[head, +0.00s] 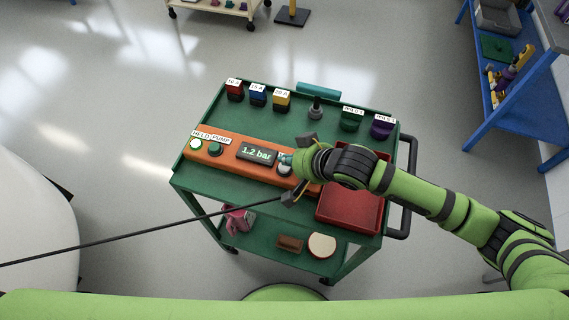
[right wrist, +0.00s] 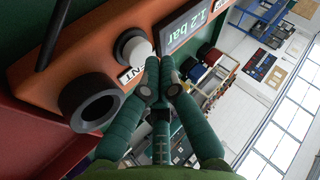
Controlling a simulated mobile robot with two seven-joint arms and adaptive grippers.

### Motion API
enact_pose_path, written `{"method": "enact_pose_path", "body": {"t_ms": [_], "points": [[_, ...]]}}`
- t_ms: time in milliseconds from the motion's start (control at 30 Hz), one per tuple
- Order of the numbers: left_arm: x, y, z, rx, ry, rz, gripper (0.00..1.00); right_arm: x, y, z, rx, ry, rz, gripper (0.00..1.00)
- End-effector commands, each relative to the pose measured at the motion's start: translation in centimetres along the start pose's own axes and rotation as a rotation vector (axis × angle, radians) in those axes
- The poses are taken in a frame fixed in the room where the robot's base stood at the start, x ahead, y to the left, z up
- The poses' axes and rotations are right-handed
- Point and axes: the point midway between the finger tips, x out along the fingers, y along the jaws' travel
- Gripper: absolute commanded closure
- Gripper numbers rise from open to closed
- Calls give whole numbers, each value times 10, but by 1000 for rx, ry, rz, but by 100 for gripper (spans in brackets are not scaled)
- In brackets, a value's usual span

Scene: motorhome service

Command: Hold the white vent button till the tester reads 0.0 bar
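The orange tester (head: 228,158) lies on the top of the green cart. Its display (head: 257,154) reads 1.2 bar, and the display also shows in the right wrist view (right wrist: 192,24). The white vent button (right wrist: 134,47) stands in a dark collar beside the display, with a partly covered label ending in "ENT". My right gripper (right wrist: 161,68) has its green fingertips together, empty, close beside the button. I cannot tell whether they touch it. In the head view the right gripper (head: 287,160) hides most of the button. My left gripper is out of view.
A white button (head: 195,143) and a green button (head: 214,149) sit at the tester's left end. Several coloured blocks line the cart's back edge. A red tray (head: 350,212) is at the right. A thin black line (head: 140,234) runs in from the left. A black ring (right wrist: 90,102) is near the button.

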Motion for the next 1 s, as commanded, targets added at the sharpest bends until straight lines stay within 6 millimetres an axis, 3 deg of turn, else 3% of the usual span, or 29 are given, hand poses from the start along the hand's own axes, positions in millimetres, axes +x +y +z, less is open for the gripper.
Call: {"method": "enact_pose_path", "body": {"t_ms": [1000], "points": [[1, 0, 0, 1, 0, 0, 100, 7, 5, 5, 1, -1, 0, 100]]}}
